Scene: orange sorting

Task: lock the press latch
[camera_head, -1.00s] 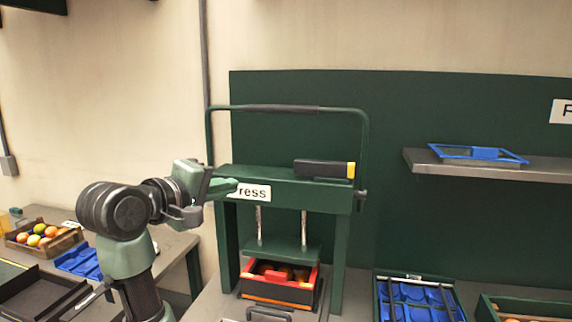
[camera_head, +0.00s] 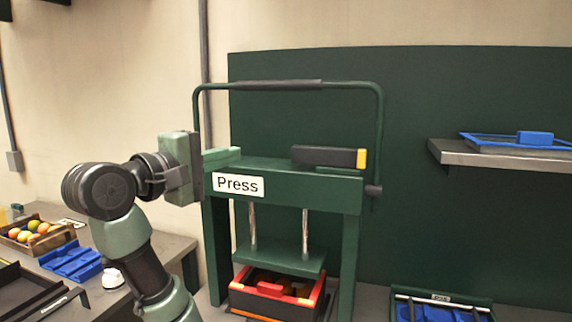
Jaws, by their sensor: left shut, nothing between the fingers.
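The green press (camera_head: 300,175) stands in the middle of the view with a "Press" label on its crossbeam. Its tall U-shaped handle (camera_head: 287,85) is upright above the beam. The latch (camera_head: 329,156), a dark block with a yellow end, lies on top of the beam at the right. My left gripper (camera_head: 237,154) is shut and empty at the left end of the beam, left of the latch and apart from it. I cannot tell whether it touches the beam. My right gripper is out of view.
A black and red crate (camera_head: 277,305) sits under the press plate. A shelf (camera_head: 500,158) at the right holds a blue-framed tray (camera_head: 515,143). A fruit crate (camera_head: 40,249) and blue trays (camera_head: 71,262) are on the left table. A blue-lined crate (camera_head: 440,296) is at the lower right.

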